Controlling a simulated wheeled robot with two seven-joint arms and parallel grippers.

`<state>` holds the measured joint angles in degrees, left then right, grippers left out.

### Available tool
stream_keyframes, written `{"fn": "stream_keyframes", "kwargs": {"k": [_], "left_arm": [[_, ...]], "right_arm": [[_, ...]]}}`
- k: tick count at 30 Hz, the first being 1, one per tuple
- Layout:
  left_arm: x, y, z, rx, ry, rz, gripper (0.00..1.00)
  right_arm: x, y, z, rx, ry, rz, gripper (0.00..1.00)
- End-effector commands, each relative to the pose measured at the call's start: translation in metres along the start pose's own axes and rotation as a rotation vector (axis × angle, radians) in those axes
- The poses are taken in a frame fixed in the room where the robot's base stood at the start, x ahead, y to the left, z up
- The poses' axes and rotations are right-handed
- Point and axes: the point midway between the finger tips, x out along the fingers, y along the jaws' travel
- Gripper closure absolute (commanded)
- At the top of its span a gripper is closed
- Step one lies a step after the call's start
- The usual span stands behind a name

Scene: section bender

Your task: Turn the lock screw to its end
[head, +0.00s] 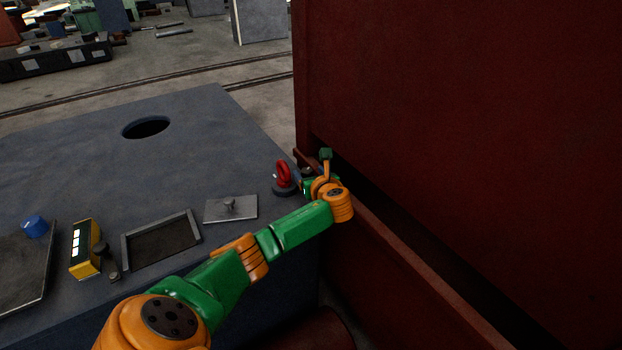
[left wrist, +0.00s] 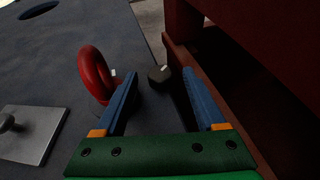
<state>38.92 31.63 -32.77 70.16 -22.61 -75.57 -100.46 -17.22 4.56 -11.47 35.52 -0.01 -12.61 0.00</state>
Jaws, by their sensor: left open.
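A dark knob with a small white mark, which looks like the lock screw (left wrist: 158,77), sits by the edge of the red machine in the left wrist view. My left gripper (left wrist: 161,72) is open, with its two blue fingers apart and the knob showing between their tips. I cannot tell whether the fingers reach around it or stop short. In the head view my left gripper (head: 302,173) is at the table's right edge, beside the red machine body (head: 450,120), and its arm hides part of that spot. My right gripper is not in view.
A red ring (left wrist: 94,75) on a dark base stands close to the left finger; it also shows in the head view (head: 283,173). A grey plate with a knob (head: 230,208), an empty tray (head: 125,255), a yellow box (head: 84,248) and a blue knob (head: 35,226) are on the table.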

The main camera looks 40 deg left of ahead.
Motion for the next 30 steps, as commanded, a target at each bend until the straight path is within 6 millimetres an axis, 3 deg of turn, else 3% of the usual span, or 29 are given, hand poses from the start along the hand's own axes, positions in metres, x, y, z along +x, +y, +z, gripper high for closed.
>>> {"fn": "stream_keyframes", "kwargs": {"k": [4,11,19,26,30], "left_arm": [[0.015,0.000,-0.002,-0.002,0.002,0.001,0.28],[0.016,0.000,-0.001,-0.003,0.002,-0.002,0.28],[0.016,0.000,-0.001,-0.003,0.003,-0.001,0.98],[0.017,-0.002,-0.003,-0.031,0.005,0.056,1.00],[0.019,-0.004,-0.007,-0.074,0.004,0.162,1.00]], "right_arm": [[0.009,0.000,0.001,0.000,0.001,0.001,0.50],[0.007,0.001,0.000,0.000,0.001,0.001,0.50],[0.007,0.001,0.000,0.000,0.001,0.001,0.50],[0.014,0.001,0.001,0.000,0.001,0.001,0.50],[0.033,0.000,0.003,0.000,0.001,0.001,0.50]]}}
